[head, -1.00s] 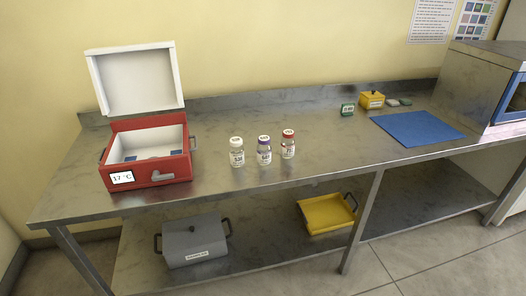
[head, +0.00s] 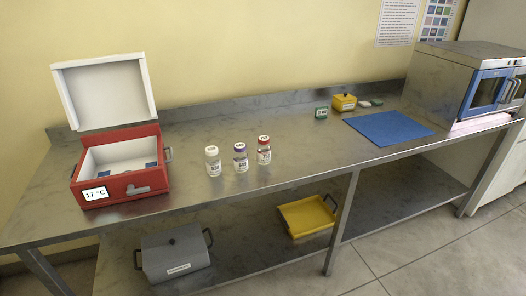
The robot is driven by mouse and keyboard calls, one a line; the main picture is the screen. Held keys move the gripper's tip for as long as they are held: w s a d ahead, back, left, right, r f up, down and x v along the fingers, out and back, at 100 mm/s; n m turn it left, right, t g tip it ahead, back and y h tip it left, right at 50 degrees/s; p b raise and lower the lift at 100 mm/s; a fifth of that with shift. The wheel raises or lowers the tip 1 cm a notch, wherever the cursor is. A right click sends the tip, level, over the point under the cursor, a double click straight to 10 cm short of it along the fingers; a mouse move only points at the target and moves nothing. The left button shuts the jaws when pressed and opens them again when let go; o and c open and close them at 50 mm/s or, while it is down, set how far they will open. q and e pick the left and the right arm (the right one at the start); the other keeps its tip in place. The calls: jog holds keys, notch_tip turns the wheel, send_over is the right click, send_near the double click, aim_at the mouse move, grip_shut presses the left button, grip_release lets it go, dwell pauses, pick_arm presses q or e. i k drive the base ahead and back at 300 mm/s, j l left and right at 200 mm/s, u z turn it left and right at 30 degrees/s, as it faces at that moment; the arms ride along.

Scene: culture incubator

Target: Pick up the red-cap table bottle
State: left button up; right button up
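The red-cap bottle (head: 264,151) stands upright on the steel table (head: 310,155). It is the rightmost and farthest back of three small bottles in a slanting row. A purple-cap bottle (head: 241,158) stands just left of it, and a white-cap bottle (head: 213,162) stands left of that. The bottles are close together but apart. Neither of my grippers is in the head view.
An open red cool box (head: 122,190) reading 17 °C stands left of the bottles. A blue mat (head: 388,128), a yellow box (head: 344,102) and an incubator (head: 468,85) are to the right. A grey box (head: 175,258) and yellow tray (head: 307,216) are on the lower shelf.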

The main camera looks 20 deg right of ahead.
aim_at(264, 147)
jog(key=i+l+z, duration=0.6)
jog(key=l, duration=0.25)
jog(key=i+l, duration=0.05)
jog(key=i, duration=0.05)
